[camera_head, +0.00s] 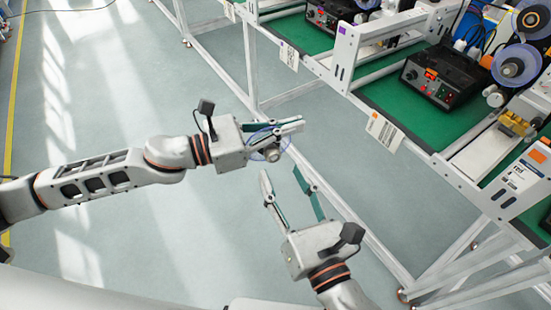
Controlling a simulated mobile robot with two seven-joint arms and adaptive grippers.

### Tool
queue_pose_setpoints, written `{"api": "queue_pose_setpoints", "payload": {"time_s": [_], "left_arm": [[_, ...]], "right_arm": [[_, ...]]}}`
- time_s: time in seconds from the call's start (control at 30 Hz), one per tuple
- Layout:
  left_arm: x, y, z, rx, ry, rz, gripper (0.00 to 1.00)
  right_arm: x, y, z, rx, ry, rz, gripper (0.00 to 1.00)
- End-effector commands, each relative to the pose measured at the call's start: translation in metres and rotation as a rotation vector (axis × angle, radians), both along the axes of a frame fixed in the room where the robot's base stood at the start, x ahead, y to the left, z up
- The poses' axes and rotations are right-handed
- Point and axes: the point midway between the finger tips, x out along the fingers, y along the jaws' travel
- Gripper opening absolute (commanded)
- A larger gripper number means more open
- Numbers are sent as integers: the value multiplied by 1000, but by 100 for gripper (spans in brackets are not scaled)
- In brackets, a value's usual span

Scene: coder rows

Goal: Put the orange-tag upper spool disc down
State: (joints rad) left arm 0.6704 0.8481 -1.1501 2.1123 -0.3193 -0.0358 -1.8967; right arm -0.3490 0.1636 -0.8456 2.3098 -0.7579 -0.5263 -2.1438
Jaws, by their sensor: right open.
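My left gripper (297,126) reaches in from the left over the open floor, in front of the coder row. It is shut on a clear spool disc with a thin blue rim and a grey hub (272,155). The fingers cover part of the disc. No orange tag shows on this disc. My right gripper (284,180) is just below it, open and empty, fingers pointing up toward the disc. An orange tag (538,155) is on the machine's white frame at the right. An upper spool (530,20) and a lower spool (515,66) are on that machine.
Green-topped benches (385,95) with white frames run along the right side. A black control box (445,78) stands on the nearer one. A purple tag (341,30) marks another frame post. The grey floor at left is clear up to a yellow line.

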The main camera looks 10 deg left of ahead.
Motion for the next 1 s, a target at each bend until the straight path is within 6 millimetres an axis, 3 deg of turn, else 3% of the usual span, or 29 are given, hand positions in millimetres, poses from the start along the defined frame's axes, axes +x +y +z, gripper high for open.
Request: {"api": "queue_pose_setpoints", "payload": {"time_s": [0.1, 0.33, 0.8, 0.97, 1.0], "left_arm": [[0, 0, 0, 0, 0, 0, 0], [0, 0, 0, 0, 0, 0, 0], [0, 0, 0, 0, 0, 0, 0], [0, 0, 0, 0, 0, 0, 0], [0, 0, 0, 0, 0, 0, 0]], "right_arm": [[20, 10, 1, 1, -2, -1, 42], [46, 24, 0, 1, 1, -1, 42], [55, 29, -1, 0, 2, -1, 42], [55, 29, -1, 0, 2, 0, 1], [55, 29, 0, 1, 2, 0, 0]]}}
